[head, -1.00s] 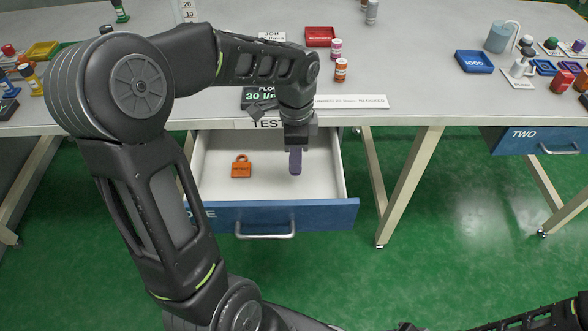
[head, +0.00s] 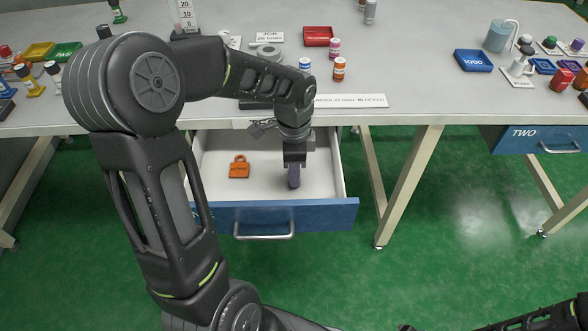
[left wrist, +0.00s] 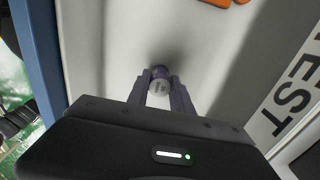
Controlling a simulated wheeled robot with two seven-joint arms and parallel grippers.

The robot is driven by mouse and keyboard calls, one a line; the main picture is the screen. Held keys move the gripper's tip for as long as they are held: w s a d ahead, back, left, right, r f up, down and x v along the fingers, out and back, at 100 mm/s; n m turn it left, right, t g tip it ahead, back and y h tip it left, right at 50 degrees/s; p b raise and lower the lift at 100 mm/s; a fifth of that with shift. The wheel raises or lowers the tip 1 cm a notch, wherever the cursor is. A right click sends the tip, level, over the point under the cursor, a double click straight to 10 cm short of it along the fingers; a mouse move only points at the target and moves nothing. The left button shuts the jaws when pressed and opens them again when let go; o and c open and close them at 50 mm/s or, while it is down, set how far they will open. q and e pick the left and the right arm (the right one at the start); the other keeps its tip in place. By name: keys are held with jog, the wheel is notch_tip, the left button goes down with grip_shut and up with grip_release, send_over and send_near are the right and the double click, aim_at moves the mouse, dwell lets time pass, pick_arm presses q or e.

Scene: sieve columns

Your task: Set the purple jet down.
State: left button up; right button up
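The purple jet (head: 294,181) is upright in my left gripper (head: 294,168), inside the open drawer of the bench. In the left wrist view the jet (left wrist: 160,83) shows end-on, with a grey label, between the two fingertips (left wrist: 161,90), which are closed against its sides. It is at or just above the drawer floor; I cannot tell whether it touches. My right gripper is not in view; only dark parts of my arm show at the lower right.
An orange padlock-shaped tag (head: 239,169) lies left of the jet in the drawer (head: 215,150). The blue drawer front (head: 330,214) with its handle stands nearest me. The rest of the drawer floor is clear. Small bottles, trays and a label strip (head: 352,101) lie on the bench.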

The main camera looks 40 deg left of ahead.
pick_arm(q)
jog(key=o, duration=0.4)
jog(key=shift+r, duration=0.25)
notch_tip(320, 180, up, 12)
jog(key=p, duration=0.2)
jog(key=shift+f, duration=0.1)
dwell(0.5)
